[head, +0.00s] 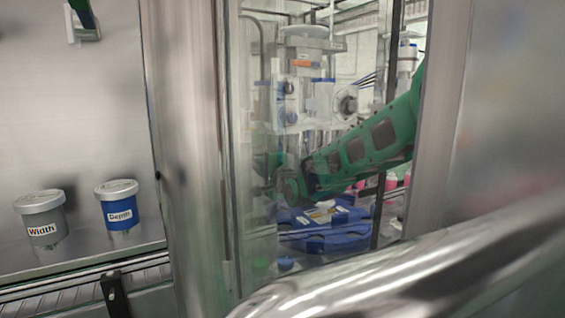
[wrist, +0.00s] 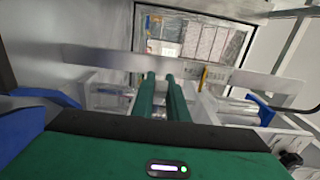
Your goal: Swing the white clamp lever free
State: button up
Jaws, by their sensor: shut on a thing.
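A long pale bar, which looks like the white clamp lever (wrist: 110,60), runs across the wrist view, tilted slightly down to the right. My gripper (wrist: 160,78) shows there as two green fingers close together, with their tips at the bar's middle. It is shut on the bar, though the contact itself is hard to see. In the head view my green arm reaches into the machine from the right, and my gripper (head: 272,180) is blurred behind the glass. I cannot pick out the lever in that view.
A blue rotary fixture (head: 325,238) sits low inside the machine. A metal door post (head: 190,150) and a thick shiny rail (head: 420,265) stand in front. Grey "Width" (head: 42,220) and blue (head: 120,208) labelled pots stand at left. Blue brackets (wrist: 45,97) flank the gripper.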

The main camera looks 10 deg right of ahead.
jog(key=shift+a+f, duration=0.1)
jog(key=shift+a, duration=0.15)
jog(key=shift+w+a, duration=0.9)
jog(key=shift+w, duration=0.1)
jog(key=shift+w+a, duration=0.6)
jog(key=shift+w, duration=0.3)
jog(key=o, duration=0.9)
jog(key=shift+c, duration=0.2)
